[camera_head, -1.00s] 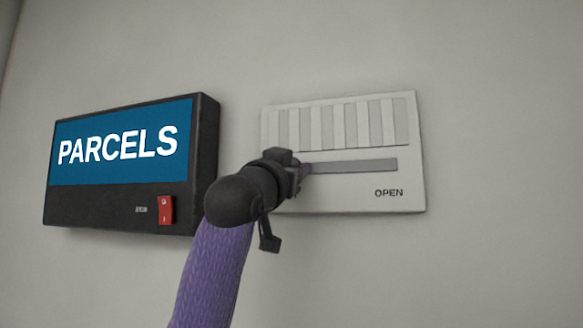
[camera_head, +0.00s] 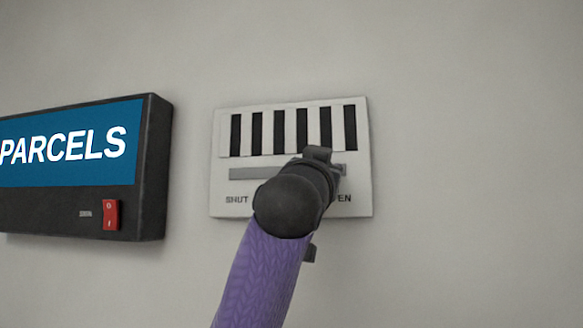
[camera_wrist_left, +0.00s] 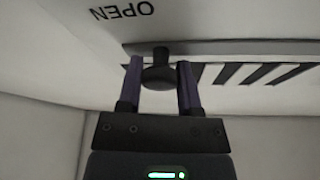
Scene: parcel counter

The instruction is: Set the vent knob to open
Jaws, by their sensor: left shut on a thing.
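The vent (camera_head: 290,109) is a pale wall panel with upright slats; dark gaps show between them. Below is a grey horizontal slot (camera_head: 260,173), with SHUT at its left and a partly covered OPEN at its right. My left gripper (camera_head: 335,170) is at the slot's right part and hides the knob in the head view. In the left wrist view, the dark round knob (camera_wrist_left: 160,73) sits between the purple fingers of my left gripper (camera_wrist_left: 160,69), near the OPEN label (camera_wrist_left: 122,11). The gripper is shut on the knob. My right gripper is in neither view.
A black box sign (camera_head: 152,165) reading PARCELS, with a red switch (camera_head: 111,215), is on the wall left of the vent. The wall (camera_head: 480,160) right of the vent is bare.

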